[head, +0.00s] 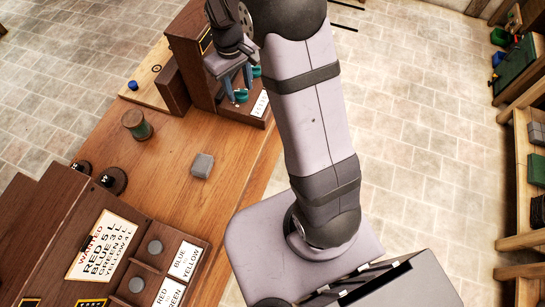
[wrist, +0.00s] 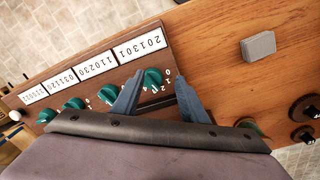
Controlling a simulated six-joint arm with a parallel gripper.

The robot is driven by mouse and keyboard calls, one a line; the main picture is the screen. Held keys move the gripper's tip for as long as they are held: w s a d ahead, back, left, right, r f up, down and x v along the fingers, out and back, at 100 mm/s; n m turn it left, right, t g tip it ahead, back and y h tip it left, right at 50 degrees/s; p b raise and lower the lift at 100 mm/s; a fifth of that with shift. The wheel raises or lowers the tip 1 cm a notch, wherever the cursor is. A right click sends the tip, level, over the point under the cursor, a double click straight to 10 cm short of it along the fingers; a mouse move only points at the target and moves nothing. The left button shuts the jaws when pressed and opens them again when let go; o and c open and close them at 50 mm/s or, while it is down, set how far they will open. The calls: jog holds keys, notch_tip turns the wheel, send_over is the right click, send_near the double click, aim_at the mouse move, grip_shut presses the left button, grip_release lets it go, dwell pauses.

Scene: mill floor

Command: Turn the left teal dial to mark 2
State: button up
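Several teal dials stand in a row on a brown wooden panel (head: 205,92), with number cards along it. In the wrist view the cards look upside down. The dial at the row's right end there (wrist: 153,78) has small marks beside it, including 0, 1 and 2. My gripper (wrist: 158,76) is over this end dial, with one blue-grey finger on each side and a visible gap at the right finger. Contact at the left finger is unclear. In the head view my gripper (head: 238,88) partly hides the dials. The dial's exact setting is not readable.
A grey block (head: 201,165) lies on the wooden table (head: 170,185). A green and brown cylinder (head: 136,124) and dark round knobs (head: 112,180) stand to its left. A notice (head: 102,245) and labelled boxes are at the front left. The table around the block is clear.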

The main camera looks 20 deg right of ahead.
jog(key=s+f+m+g+b, duration=0.1)
jog(key=s+f+m, duration=0.1)
jog(key=s, duration=2.1)
jog(key=shift+f+m+g+y+b, duration=0.25)
jog(key=shift+m+g+y+b, duration=0.1)
jog(key=shift+m, duration=0.15)
jog(key=shift+a, duration=0.1)
jog(key=shift+r, duration=0.1)
jog(key=shift+w+r+t, duration=0.65)
jog(key=shift+w+r, duration=0.15)
jog(key=shift+r, duration=0.25)
